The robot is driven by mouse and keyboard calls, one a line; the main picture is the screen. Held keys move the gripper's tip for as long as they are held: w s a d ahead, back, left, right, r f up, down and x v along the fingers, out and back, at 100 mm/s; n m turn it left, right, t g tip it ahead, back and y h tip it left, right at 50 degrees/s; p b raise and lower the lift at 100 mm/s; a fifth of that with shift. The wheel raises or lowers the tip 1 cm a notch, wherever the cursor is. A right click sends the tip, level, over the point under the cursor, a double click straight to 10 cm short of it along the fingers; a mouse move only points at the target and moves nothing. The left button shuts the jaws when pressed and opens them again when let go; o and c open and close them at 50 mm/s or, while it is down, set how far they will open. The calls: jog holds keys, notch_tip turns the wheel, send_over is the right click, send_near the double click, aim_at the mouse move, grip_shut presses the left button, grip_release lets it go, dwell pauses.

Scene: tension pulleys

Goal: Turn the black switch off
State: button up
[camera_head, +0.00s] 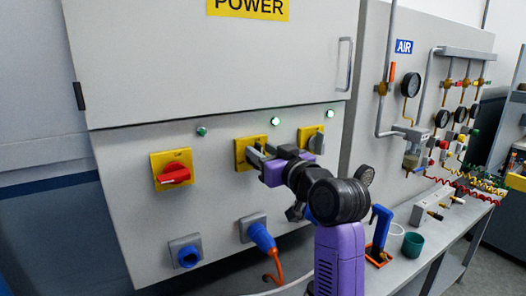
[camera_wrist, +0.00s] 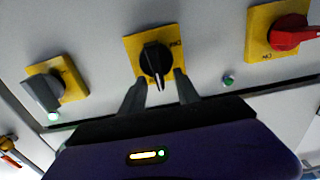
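The black switch (camera_wrist: 155,62) is a round knob with a narrow raised handle on a yellow plate (camera_wrist: 131,43) in the wrist view. My gripper (camera_wrist: 160,77) is open, with one finger on each side of the handle. A gap shows between the handle and each finger; I cannot tell whether the fingers reach its depth. In the head view my gripper (camera_head: 262,156) is in front of the middle yellow plate (camera_head: 243,145) and hides most of the black switch. Lettering on the plate is partly hidden and hard to read.
A red switch (camera_head: 173,174) and a grey switch (camera_head: 315,143) flank the middle plate on the panel. Green lamps sit above them; the middle lamp (camera_head: 275,121) glows. Blue sockets (camera_head: 188,255) are below, one with a plug (camera_head: 261,236) and orange cable. A bench stands right.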

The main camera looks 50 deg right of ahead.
aim_at(248, 160)
grip_shut()
jog(key=shift+n, duration=0.3)
jog(key=shift+w+a+f+n+b, duration=0.1)
jog(key=shift+a+f+n+b, duration=0.35)
jog(key=shift+n, duration=2.4)
jog(key=shift+w+a+f+n+b, duration=0.1)
jog(key=shift+a+f+n+b, duration=0.4)
jog(key=shift+n, duration=2.4)
jog(key=shift+w+a+f+n+b, duration=0.1)
jog(key=shift+a+f+n+b, duration=0.35)
jog(key=shift+n, duration=2.4)
jog(key=shift+d, duration=0.2)
